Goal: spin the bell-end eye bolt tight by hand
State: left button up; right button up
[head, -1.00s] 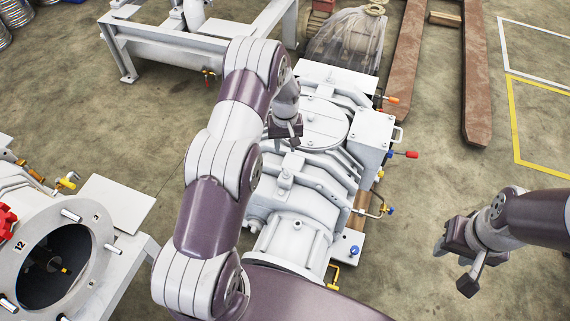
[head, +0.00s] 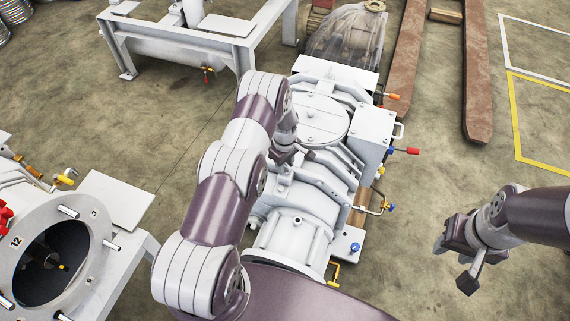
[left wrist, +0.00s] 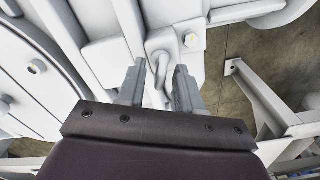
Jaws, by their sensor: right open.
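A grey eye bolt (left wrist: 161,67) stands on a pale casting in the left wrist view, its loop rising between the two fingers. My left gripper (left wrist: 159,84) is open there, with one finger on either side of the loop and a gap showing to each; I cannot tell whether either finger touches it. In the head view my left gripper (head: 288,155) is low over the middle of the grey pump (head: 305,195), and my arm hides part of the bolt area. My right gripper (head: 458,264) is open and empty over the floor at right.
An open flanged housing (head: 85,245) stands at lower left.

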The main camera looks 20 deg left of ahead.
pick_arm(q)
jog(key=shift+f, duration=0.1)
grip_shut()
jog(key=shift+f+m+b, duration=0.1)
jog(key=shift+m+b, duration=0.25)
jog(key=shift+m, duration=0.15)
grip_release()
notch_tip(320, 180, up, 13)
jog(key=p, duration=0.1)
